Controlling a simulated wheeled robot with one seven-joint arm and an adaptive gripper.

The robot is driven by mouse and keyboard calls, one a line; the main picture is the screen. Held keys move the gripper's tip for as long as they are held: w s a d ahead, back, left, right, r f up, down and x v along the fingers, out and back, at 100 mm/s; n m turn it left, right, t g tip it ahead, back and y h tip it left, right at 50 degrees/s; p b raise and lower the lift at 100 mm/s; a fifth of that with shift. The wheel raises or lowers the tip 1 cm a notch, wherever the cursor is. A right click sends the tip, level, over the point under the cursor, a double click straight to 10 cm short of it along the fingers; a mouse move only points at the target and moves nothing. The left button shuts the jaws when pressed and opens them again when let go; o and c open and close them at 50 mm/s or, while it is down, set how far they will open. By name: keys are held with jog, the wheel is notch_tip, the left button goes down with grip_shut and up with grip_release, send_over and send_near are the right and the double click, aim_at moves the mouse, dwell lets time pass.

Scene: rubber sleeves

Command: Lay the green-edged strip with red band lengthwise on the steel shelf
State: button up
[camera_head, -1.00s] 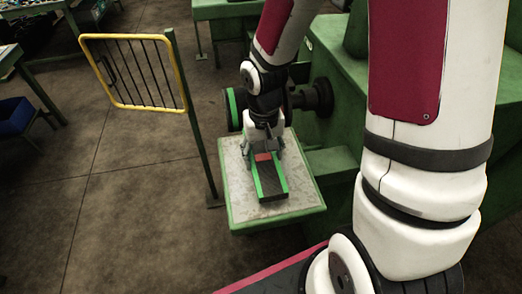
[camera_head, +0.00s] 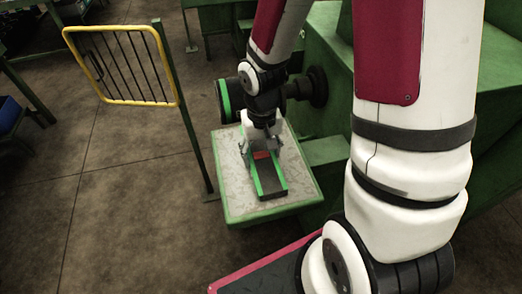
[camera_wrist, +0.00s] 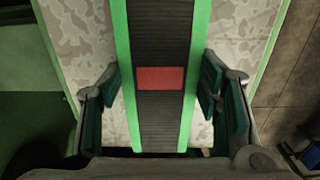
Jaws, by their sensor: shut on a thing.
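The green-edged strip (camera_head: 270,179), dark and ribbed with a red band (camera_head: 262,155), lies lengthwise along the pale, mottled steel shelf (camera_head: 235,190) with its green rim. I cannot tell whether it touches the shelf or hangs just above. In the wrist view the strip (camera_wrist: 160,118) runs straight up the middle, with its red band (camera_wrist: 160,78) across it and bare shelf (camera_wrist: 85,30) on both sides. My gripper (camera_head: 262,147) is shut on the strip near the band; its fingers (camera_wrist: 160,95) stand on either side of the green edges. The strip's far end is hidden under my gripper.
A yellow-framed barrier (camera_head: 120,65) on a green post (camera_head: 185,110) stands left of the shelf. A large green machine (camera_head: 325,50) with a dark round knob (camera_head: 317,87) stands behind and right. Open floor (camera_head: 120,200) lies to the left.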

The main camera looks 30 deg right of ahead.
jog(key=o, duration=1.2)
jog(key=shift+o, duration=0.2)
jog(key=shift+r, duration=0.1)
notch_tip(320, 180, up, 12)
jog(key=s+r+n+t, duration=0.1)
jog(key=s+r+t, duration=0.1)
jog(key=s+r, duration=0.3)
jog(key=s+r+n+t, duration=0.1)
jog(key=s+r+t, duration=0.2)
jog(key=s+r, duration=0.3)
notch_tip(320, 180, up, 5)
jog(key=shift+s+a+r+t, duration=0.1)
jog(key=shift+s+a+t, duration=0.05)
jog(key=shift+a+t, duration=0.2)
